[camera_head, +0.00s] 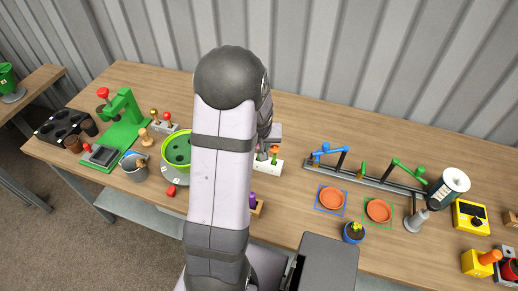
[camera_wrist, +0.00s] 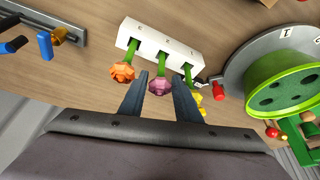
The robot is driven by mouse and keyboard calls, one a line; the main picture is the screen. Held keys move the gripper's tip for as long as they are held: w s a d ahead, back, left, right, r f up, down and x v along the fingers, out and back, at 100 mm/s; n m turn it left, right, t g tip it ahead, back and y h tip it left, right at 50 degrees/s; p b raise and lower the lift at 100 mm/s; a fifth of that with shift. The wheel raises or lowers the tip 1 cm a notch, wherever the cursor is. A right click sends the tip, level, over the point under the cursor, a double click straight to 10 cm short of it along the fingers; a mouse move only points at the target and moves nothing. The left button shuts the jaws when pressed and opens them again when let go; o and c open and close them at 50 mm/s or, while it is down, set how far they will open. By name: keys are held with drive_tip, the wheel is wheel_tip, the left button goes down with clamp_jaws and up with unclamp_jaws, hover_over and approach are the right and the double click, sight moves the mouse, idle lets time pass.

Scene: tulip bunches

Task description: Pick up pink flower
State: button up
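The pink flower (camera_wrist: 160,87) stands on a green stem in the middle hole of a white holder (camera_wrist: 166,38) in the wrist view. An orange flower (camera_wrist: 123,72) is on its left and a yellow flower (camera_wrist: 197,98) is on its right, partly behind my right finger. My gripper (camera_wrist: 159,75) is open, its two fingers on either side of the pink flower in the picture. I cannot tell whether they touch it. In the head view the white holder (camera_head: 272,166) and orange flower (camera_head: 275,149) show beside my arm, which hides the pink flower.
A green round pot (camera_wrist: 290,85) on a grey base and a red peg (camera_wrist: 220,90) stand right of the holder in the wrist view. In the head view, two orange saucers (camera_head: 332,198) (camera_head: 379,210) and a blue pot (camera_head: 354,232) lie to the right.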

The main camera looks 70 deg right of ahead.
drive_tip(key=c, duration=0.7)
drive_tip(key=shift+r, duration=0.15)
wheel_tip(320, 180, up, 10)
drive_tip(key=shift+f+b, duration=0.1)
drive_tip(key=shift+b, duration=0.35)
